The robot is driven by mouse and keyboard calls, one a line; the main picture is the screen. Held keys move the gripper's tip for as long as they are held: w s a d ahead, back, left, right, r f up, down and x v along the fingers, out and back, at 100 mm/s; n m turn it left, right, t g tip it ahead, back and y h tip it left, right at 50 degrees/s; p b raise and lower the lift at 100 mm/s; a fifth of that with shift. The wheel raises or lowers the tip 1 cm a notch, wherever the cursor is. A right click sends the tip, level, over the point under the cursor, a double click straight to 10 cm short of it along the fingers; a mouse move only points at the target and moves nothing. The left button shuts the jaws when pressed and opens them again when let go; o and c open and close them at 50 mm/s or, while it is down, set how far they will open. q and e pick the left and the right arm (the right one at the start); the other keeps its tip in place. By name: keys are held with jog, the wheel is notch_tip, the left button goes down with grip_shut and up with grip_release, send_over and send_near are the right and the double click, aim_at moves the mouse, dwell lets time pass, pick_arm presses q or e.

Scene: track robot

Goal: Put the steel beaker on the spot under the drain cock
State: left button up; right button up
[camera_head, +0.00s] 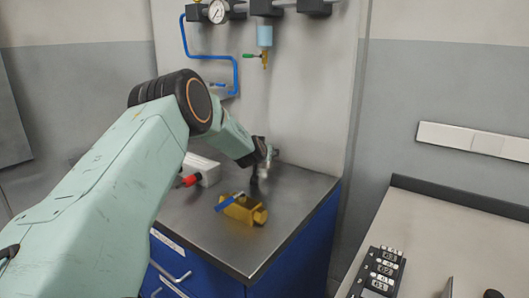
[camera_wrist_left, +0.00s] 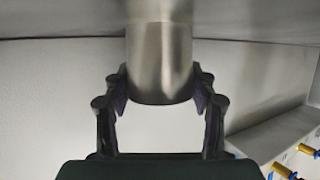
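The steel beaker (camera_wrist_left: 160,62) is a plain brushed-metal cylinder in the left wrist view, between the two fingers of my left gripper (camera_wrist_left: 160,82). The fingertips bear on its sides, so the gripper looks shut on it. In the head view my left gripper (camera_head: 262,165) is low over the back of the grey bench top, and the beaker is hard to make out there. The drain cock (camera_head: 264,60) is a brass fitting with a green lever under a pale blue bowl, above the gripper. I cannot make out the spot under it. My right gripper is not in view.
A yellow valve body with a blue lever (camera_head: 243,208) lies on the bench (camera_head: 290,205), in front of the gripper. A white box (camera_head: 207,168) and a red-and-black item (camera_head: 188,181) are at left. A second worktop (camera_head: 450,235) is at right.

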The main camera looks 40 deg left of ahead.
pick_arm(q)
jog(key=o, duration=0.4)
jog(key=shift+r, duration=0.15)
jog(key=shift+r, duration=0.2)
jog(key=shift+p+v, duration=2.15)
jog(key=shift+v, duration=3.85)
